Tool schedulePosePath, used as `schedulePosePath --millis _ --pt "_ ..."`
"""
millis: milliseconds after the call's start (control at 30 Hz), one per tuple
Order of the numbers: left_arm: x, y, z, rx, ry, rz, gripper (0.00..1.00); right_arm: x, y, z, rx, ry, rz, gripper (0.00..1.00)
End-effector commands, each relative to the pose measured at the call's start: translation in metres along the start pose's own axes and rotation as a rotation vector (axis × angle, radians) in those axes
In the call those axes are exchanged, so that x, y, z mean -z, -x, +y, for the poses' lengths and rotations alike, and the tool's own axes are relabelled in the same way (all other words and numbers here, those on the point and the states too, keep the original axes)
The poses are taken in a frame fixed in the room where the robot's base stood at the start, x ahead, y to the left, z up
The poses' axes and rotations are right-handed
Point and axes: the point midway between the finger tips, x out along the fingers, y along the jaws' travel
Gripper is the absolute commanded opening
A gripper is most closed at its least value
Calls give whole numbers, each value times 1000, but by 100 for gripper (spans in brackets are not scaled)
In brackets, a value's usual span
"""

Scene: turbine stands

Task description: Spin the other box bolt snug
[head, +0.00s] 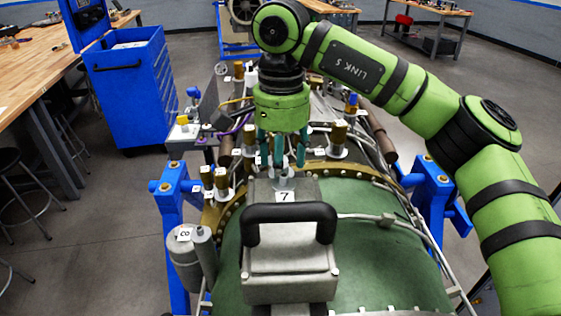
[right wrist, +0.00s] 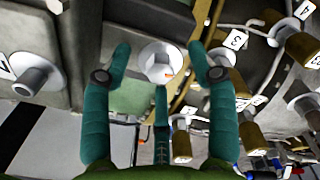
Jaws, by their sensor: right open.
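My right gripper (head: 283,155), with teal fingers, comes down from above at the far end of the grey box (head: 290,262) with the black handle. It is open. In the right wrist view its fingers (right wrist: 163,75) stand apart on either side of a silver bolt (right wrist: 160,60) with a small orange mark; I see no clear contact. A second silver bolt (right wrist: 36,76) sits to the left on the grey metal. In the head view a bolt (head: 284,179) shows just in front of the fingers, above the label 7. The left gripper is not in view.
The green turbine casing (head: 375,245) fills the near middle, held by blue stands (head: 180,205). Several brass fittings (head: 222,182) and pipes crowd around the gripper. A blue cabinet (head: 130,85) and a wooden workbench (head: 35,70) stand at left.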

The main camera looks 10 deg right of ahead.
Motion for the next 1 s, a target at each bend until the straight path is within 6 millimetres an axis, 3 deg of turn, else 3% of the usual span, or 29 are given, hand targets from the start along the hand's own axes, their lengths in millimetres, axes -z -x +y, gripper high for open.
schedulePosePath --millis 700,1000 --pt "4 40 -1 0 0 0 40 0 49 0 1 1 0 59" --pt "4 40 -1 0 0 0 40 0 50 0 0 0 0 59"
